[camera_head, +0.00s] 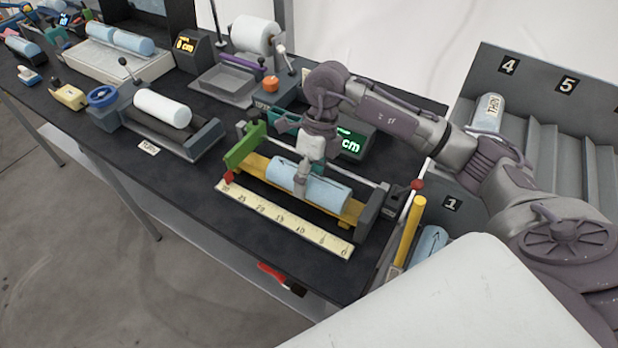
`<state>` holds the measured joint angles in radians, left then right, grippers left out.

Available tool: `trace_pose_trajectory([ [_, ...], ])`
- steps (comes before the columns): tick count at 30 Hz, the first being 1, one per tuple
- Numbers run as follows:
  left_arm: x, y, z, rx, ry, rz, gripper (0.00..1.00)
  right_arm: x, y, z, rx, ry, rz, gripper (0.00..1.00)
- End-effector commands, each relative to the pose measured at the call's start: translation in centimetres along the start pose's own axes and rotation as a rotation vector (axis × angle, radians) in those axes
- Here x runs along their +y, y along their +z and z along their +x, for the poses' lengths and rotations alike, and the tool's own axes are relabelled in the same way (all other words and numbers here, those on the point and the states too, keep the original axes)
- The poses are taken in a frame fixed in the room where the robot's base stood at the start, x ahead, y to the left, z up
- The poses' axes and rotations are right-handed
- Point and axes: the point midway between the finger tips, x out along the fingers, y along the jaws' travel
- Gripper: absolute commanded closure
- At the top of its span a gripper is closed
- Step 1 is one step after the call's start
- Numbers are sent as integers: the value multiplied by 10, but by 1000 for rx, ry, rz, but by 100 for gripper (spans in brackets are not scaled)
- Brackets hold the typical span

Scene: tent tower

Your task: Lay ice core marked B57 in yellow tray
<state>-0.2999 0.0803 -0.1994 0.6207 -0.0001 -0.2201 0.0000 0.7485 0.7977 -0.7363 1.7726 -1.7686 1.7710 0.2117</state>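A pale blue ice core (328,190) lies lengthwise in the yellow tray (254,163) of the measuring stand. It bears dark marks, but I cannot read B57 on it. My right gripper (302,185) points down at the core's left half, with its fingers at or against the core. The fingers overlap in this view, so I cannot tell whether they grip it. The hand hides part of the core and tray. My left gripper is not in view.
A ruler (285,222) runs along the tray's front, and a green end block (244,147) stands at its left. A white core (162,108) lies on a roller stand further left. A grey rack (545,150) at right holds a core labelled THIN (488,113).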

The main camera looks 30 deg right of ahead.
Motion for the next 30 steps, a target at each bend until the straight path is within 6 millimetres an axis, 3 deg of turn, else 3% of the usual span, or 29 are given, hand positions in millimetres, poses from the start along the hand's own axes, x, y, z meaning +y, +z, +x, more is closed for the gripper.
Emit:
trace_pose_trajectory([
  [1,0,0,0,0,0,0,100,0,0,0,0,-1,1,26],
  [4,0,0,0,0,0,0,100,0,0,0,1,-1,1,10],
  [16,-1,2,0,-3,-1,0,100,-1,0,-4,0,-2,2,10],
  [20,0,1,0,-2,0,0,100,-1,1,-24,-2,-4,2,10],
  [30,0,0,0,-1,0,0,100,-1,1,-94,-3,-3,0,10],
])
